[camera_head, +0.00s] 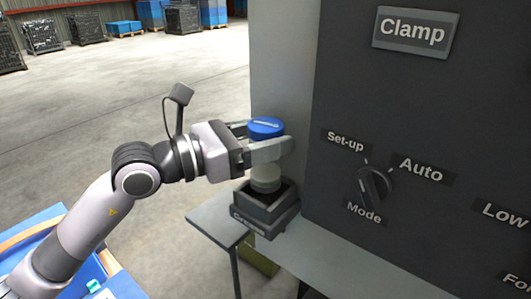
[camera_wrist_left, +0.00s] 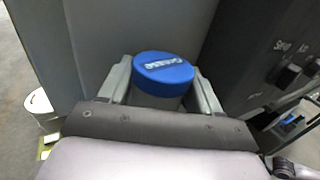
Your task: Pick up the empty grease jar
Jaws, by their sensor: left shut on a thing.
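The grease jar (camera_head: 266,128) has a blue lid and a pale grey body. My left gripper (camera_head: 268,146) is shut on it just below the lid, with a finger on each side. The jar is upright, directly above a dark square holder (camera_head: 265,208) labelled "Grease". The bottom of its body is at the holder's opening; I cannot tell whether it is still partly inside. In the left wrist view the blue lid (camera_wrist_left: 164,74) with white lettering sits between the two fingers. My right gripper is not in view.
A dark machine panel (camera_head: 420,130) with a Mode knob (camera_head: 374,186) and a Clamp label (camera_head: 415,30) stands close on the right. A grey table (camera_head: 215,218) is beside the holder. Blue and black crates (camera_head: 85,28) are far back; the floor between is clear.

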